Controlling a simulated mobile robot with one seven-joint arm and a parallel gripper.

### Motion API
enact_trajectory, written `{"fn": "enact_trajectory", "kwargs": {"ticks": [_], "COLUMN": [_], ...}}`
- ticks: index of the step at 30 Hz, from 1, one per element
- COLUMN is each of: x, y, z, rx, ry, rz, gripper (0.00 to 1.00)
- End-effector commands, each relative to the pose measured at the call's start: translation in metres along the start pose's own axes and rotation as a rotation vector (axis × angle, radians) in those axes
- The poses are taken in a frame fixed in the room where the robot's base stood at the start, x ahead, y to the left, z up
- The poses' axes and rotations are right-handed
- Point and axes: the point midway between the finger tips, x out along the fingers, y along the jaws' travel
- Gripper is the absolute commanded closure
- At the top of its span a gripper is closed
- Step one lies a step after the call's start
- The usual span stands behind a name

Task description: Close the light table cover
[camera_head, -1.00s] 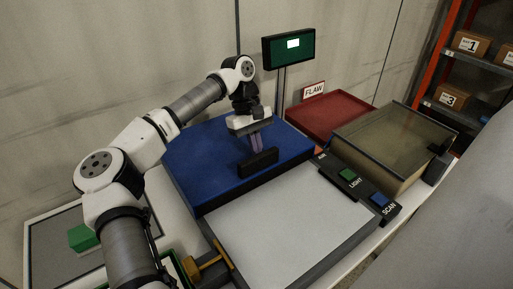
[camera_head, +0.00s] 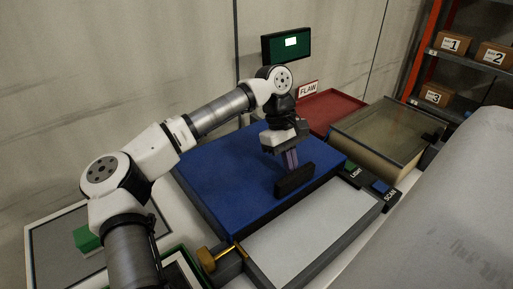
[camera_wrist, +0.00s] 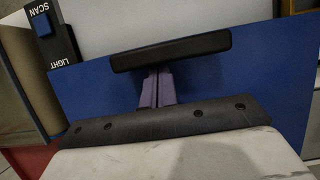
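The light table cover (camera_head: 225,170) is a flat blue panel with a black bar handle (camera_head: 295,180) near its front edge. It covers the back part of the light table, and the pale light surface (camera_head: 310,232) is bare in front. In the wrist view the handle (camera_wrist: 170,50) lies just beyond my gripper (camera_wrist: 157,85). My gripper's purple fingers are close together, on the rear side of the handle. They appear to press against it rather than straddle it; their tips are partly hidden.
A control strip with LIGHT and SCAN buttons (camera_head: 380,187) and a glass-topped box (camera_head: 390,132) stand to the right. A red FLAW tray (camera_head: 333,113) and a screen (camera_head: 287,45) are behind. A brass knob (camera_head: 207,259) is at front left, and a green block (camera_head: 86,239) is farther left.

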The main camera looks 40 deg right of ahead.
Motion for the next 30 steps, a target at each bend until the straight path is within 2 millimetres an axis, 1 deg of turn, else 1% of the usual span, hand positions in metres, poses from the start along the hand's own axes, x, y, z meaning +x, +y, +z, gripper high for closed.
{"fn": "enact_trajectory", "kwargs": {"ticks": [1,3,6,9,15,18,21,30], "x": [0.012,0.022,0.032,0.041,0.052,0.055,0.057,0.058], "y": [0.0,0.0,0.0,0.0,0.0,0.0,0.0,0.0], "z": [0.015,0.037,0.065,0.09,0.124,0.134,0.14,0.145], "rx": [0.012,0.013,0.011,0.01,0.006,0.005,0.004,0.006], "ry": [-0.002,0.0,0.0,-0.001,0.0,-0.001,-0.002,-0.005], "rz": [-0.003,-0.003,-0.003,-0.002,-0.001,-0.001,-0.001,-0.003], "gripper": [1.0,1.0,1.0,1.0,1.0,1.0,1.0,1.0]}}
